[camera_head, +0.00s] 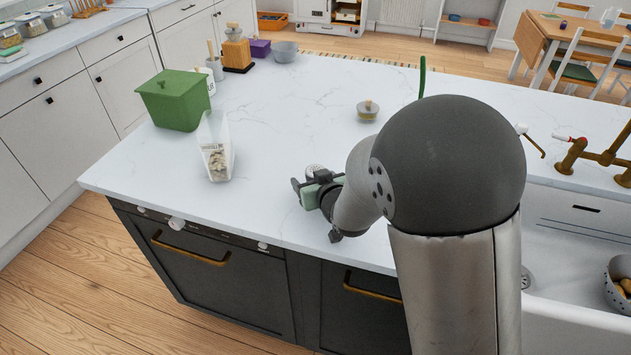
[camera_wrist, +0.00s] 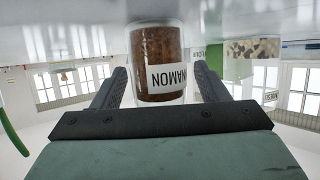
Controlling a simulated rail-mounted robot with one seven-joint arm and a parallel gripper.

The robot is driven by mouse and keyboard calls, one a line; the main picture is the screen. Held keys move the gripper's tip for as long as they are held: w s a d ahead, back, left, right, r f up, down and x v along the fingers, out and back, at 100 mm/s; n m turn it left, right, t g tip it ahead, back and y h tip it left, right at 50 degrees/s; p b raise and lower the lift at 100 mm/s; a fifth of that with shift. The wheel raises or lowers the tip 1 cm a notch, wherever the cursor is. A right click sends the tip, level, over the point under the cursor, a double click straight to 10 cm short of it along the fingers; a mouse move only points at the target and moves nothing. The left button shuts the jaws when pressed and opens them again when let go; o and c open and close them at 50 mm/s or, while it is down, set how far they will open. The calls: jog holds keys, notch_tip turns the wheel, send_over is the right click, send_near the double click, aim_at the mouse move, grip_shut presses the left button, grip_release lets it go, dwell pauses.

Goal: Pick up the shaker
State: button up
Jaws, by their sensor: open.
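The shaker is a clear jar of brown spice with a white label reading CINNAMON; in the wrist view it (camera_wrist: 158,62) stands between the two fingers, and the picture is upside down. In the head view only its pale round top (camera_head: 315,169) shows, just beyond my gripper (camera_head: 316,180) on the white counter; the gripper hides the rest. My gripper (camera_wrist: 162,78) is open, with a finger on each side of the jar. A gap shows at both sides of the jar.
A clear container of pale pieces (camera_head: 216,150) and a green lidded box (camera_head: 175,100) stand to the left on the counter (camera_head: 270,125). A small lidded jar (camera_head: 367,110) is farther back. The sink (camera_head: 570,260) is at right. Counter around the gripper is mostly clear.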

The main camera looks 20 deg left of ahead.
jog(key=c, duration=1.1)
jog(key=shift+c, duration=0.2)
